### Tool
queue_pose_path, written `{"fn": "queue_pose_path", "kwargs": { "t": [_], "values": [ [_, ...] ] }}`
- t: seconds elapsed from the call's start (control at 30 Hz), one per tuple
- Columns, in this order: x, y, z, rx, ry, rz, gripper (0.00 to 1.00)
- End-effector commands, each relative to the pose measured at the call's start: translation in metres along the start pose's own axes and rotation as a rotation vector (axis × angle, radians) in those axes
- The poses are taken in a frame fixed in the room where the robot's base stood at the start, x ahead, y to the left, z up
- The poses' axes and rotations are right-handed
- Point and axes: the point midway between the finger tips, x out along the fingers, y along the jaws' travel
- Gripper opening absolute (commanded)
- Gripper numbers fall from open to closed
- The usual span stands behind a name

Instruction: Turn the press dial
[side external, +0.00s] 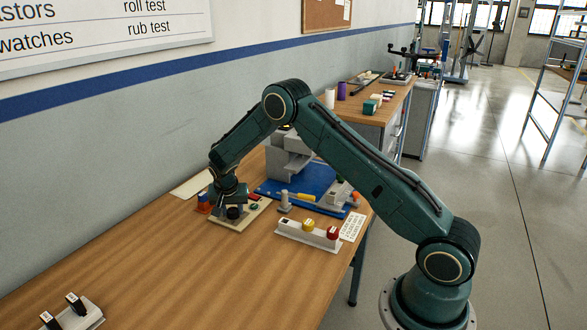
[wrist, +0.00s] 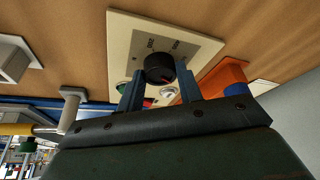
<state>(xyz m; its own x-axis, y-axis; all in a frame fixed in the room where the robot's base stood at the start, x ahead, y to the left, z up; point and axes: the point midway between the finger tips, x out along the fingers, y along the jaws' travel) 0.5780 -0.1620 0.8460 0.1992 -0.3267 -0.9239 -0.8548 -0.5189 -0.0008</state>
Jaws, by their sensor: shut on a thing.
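The black press dial (wrist: 158,68) stands on a beige panel (wrist: 137,32) with printed marks, and a red line shows on its face. My gripper (wrist: 160,82) has its two blue-grey fingers on either side of the dial and is shut on it. In the side view my gripper (side external: 230,203) points down at the panel (side external: 256,218), and the dark dial (side external: 235,212) shows below it. A green button (wrist: 121,87) and a small silver part (wrist: 168,92) sit on the panel near the fingers. The fingers hide part of the panel.
An orange block (wrist: 222,76) with a blue part is close beside the panel. A blue mat (side external: 325,187) holds a grey machine (side external: 287,158). A white block (side external: 300,235) with coloured knobs stands at right. The front tabletop (side external: 170,270) is largely clear.

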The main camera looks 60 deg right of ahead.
Motion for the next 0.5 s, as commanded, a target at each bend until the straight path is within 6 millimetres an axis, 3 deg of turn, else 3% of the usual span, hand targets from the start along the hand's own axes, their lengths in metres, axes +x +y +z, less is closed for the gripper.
{"fn": "queue_pose_path", "kwargs": {
  "t": [0.5],
  "values": [
    [-0.0005,0.0029,-0.0009,-0.141,-0.001,-0.057,0.13]
  ]
}}
